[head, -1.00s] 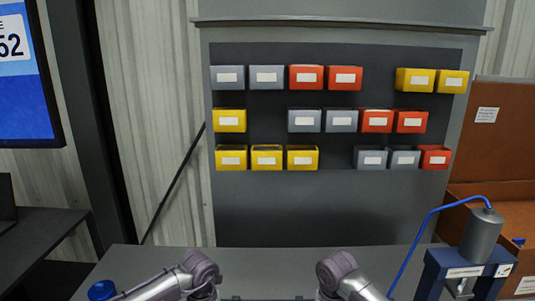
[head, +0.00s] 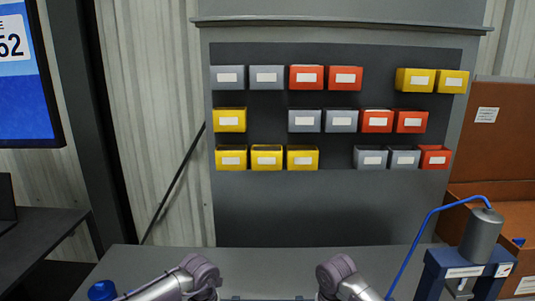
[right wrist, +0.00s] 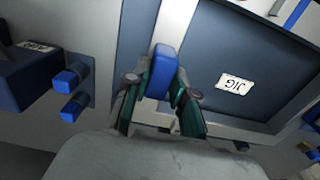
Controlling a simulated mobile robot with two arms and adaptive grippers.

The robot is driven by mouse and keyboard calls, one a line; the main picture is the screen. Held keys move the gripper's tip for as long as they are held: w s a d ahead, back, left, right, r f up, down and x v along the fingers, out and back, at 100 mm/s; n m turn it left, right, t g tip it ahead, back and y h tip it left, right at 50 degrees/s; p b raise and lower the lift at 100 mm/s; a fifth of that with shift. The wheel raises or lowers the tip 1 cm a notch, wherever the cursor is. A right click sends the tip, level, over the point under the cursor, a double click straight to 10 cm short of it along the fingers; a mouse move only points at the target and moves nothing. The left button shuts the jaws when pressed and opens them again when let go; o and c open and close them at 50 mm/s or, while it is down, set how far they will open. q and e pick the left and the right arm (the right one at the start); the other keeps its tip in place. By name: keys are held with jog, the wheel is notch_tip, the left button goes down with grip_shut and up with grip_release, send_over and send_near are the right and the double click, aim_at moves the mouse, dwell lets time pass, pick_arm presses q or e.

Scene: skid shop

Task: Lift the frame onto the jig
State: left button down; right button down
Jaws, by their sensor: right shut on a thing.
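In the right wrist view my right gripper (right wrist: 160,88) has its two green-lined fingers closed on a blue grip (right wrist: 162,58). The grip sits against a pale grey bar (right wrist: 174,22), which looks like part of the frame. Beside the bar is a dark blue-grey plate (right wrist: 205,60) with a white label reading JIG. I cannot tell whether the frame touches the plate. In the head view only my arm links show at the bottom edge. Both grippers are below that picture, and my left gripper is in neither current view.
A grey workbench (head: 270,262) runs along the bottom, with a back panel of yellow, grey and red bins (head: 305,122). A blue stand with a grey cylinder (head: 482,236) and hose is at right. A blue round object (head: 102,290) is at left. Two blue pegs (right wrist: 68,80) show in the wrist view.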

pick_arm(q)
jog(key=shift+f, duration=0.35)
pick_arm(e)
jog(key=shift+f, duration=0.35)
pick_arm(q)
jog(key=c, duration=0.9)
grip_release()
jog(key=shift+c, duration=0.2)
jog(key=shift+o, duration=0.3)
jog(key=shift+o, duration=0.2)
jog(key=shift+f, duration=0.1)
pick_arm(e)
jog(key=c, duration=0.9)
grip_release()
jog(key=shift+o, duration=0.3)
jog(key=shift+f, duration=0.1)
